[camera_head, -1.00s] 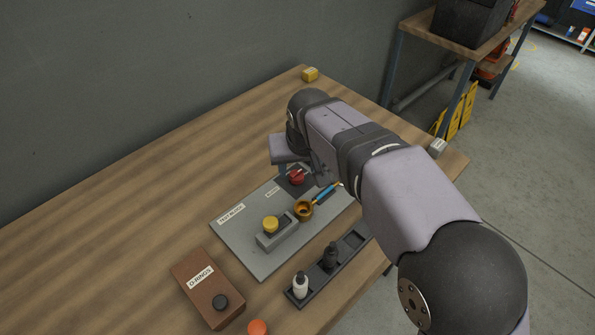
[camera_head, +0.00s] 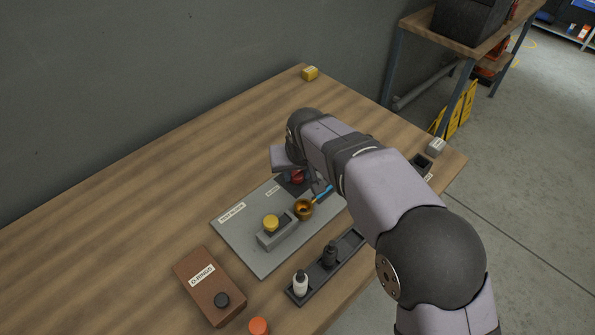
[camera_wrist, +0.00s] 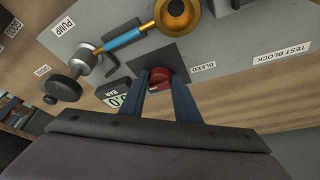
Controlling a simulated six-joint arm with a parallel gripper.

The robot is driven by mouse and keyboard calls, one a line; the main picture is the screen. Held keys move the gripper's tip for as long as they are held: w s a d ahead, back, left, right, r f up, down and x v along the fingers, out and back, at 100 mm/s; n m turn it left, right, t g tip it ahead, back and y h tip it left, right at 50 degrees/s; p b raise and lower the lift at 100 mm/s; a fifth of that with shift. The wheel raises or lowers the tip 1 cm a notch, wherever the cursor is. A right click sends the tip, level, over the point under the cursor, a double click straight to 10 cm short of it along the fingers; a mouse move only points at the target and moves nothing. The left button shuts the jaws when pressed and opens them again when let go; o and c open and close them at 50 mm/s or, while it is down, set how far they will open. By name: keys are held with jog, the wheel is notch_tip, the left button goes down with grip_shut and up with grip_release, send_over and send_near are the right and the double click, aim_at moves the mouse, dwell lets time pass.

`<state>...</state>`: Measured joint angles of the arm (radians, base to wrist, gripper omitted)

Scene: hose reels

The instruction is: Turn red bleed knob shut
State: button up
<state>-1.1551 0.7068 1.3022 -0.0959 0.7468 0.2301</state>
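The red bleed knob (camera_wrist: 160,77) sits on a dark square plate beside the "BLEED" label in the wrist view. In the head view the knob (camera_head: 297,177) is partly covered by my gripper. My gripper (camera_wrist: 161,80) has one blue finger on each side of the knob. The fingertips appear to press on its sides, with no clear gap. The knob's underside and exact angle are partly hidden by the fingers.
A black tray (camera_head: 317,279) and a brown O-rings box (camera_head: 205,284) lie nearer. The table's left side is clear.

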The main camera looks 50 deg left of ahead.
jog(key=shift+d+n, duration=0.1)
jog(key=shift+n, duration=0.3)
jog(key=n, duration=0.1)
jog(key=n+g, duration=0.1)
jog(key=n+p, duration=0.1)
jog(key=shift+w+n+g+y, duration=0.25)
jog(key=shift+n+g+y, duration=0.05)
jog(key=n, duration=0.2)
jog(key=n+g, duration=0.2)
jog(key=n, duration=0.1)
jog(key=shift+w+n, duration=0.25)
jog(key=shift+n, duration=0.05)
jog(key=n+p, duration=0.1)
jog(key=n+g+p, duration=0.1)
jog(key=n+p, duration=0.1)
jog(key=shift+w+r+n+g, duration=0.15)
jog(key=shift+r+n+g, duration=0.05)
jog(key=shift+n+g, duration=0.1)
jog(key=n+h+p, duration=0.1)
jog(key=n+p, duration=0.1)
jog(key=p, duration=0.1)
jog(key=shift+f+n+g, duration=0.15)
jog(key=shift+n+g, duration=0.15)
jog(key=shift+w+a+n+h+p, duration=0.1)
jog(key=shift+a+n+h+p, duration=0.1)
jog(key=shift+n+h+p, duration=0.1)
